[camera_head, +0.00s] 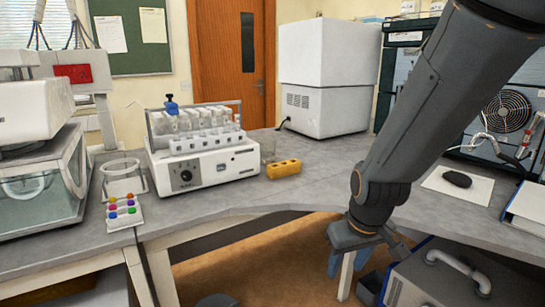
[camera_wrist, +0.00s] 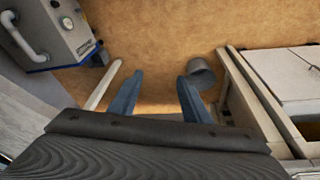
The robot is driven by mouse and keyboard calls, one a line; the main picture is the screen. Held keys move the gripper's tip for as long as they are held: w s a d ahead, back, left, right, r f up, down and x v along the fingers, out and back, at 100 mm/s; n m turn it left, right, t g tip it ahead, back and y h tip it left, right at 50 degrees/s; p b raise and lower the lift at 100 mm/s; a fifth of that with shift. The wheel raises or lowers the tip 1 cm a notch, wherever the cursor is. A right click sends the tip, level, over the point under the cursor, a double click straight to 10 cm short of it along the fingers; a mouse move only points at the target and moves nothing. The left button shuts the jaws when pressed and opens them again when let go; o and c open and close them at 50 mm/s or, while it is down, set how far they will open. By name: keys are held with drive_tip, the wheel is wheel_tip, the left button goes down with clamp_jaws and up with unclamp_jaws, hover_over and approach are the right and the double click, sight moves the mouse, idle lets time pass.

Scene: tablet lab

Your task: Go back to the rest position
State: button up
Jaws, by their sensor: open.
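My gripper (camera_wrist: 158,98) is open and empty in the wrist view, with its two blue-grey fingers apart and the brown floor showing between them. In the head view my gripper (camera_head: 348,262) hangs low at the right of centre, pointing down in front of the bench edge. My arm comes in from the upper right. The fingers are partly hidden behind the wrist in the head view. Nothing is held, and no object touches the fingers that I can see.
The grey bench (camera_head: 290,195) carries a white tube machine (camera_head: 205,165), a yellow block (camera_head: 284,169), a tray of coloured caps (camera_head: 122,212) and a black mouse (camera_head: 457,179). A grey case (camera_head: 440,275) stands low at right. A grey bin (camera_wrist: 202,72) stands on the floor.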

drive_tip(key=s+d+m+g, duration=0.3)
drive_tip(key=s, duration=0.8)
wheel_tip(320, 180, up, 17)
drive_tip(key=t+p, duration=0.2)
drive_tip(key=p, duration=1.5)
drive_tip(key=shift+a+p, duration=0.35)
